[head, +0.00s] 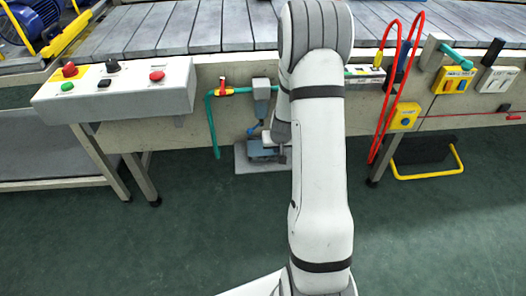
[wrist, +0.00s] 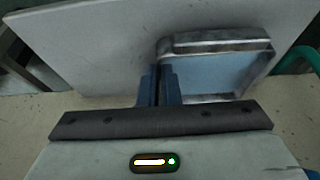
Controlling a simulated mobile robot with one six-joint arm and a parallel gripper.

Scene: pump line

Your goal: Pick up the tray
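The tray (wrist: 225,72) is a shallow, worn blue-grey tray with a metallic rim, right of centre in the wrist view. In the head view the tray (head: 262,149) is a small blue shape low under the line, partly hidden by my arm. My gripper (wrist: 160,84) has its two dark blue fingers close together at the tray's left side wall, with only a narrow gap between them. They look shut on that wall, though the contact itself is partly hidden. In the head view the fingers are too small and covered to make out.
A pale grey plate (head: 252,168) lies on the floor under the tray. The conveyor (head: 190,28) stands above and behind. A control box (head: 118,92) is at left, a teal pipe (head: 211,125) close by, and red hoses (head: 384,125) at right. The green floor in front is clear.

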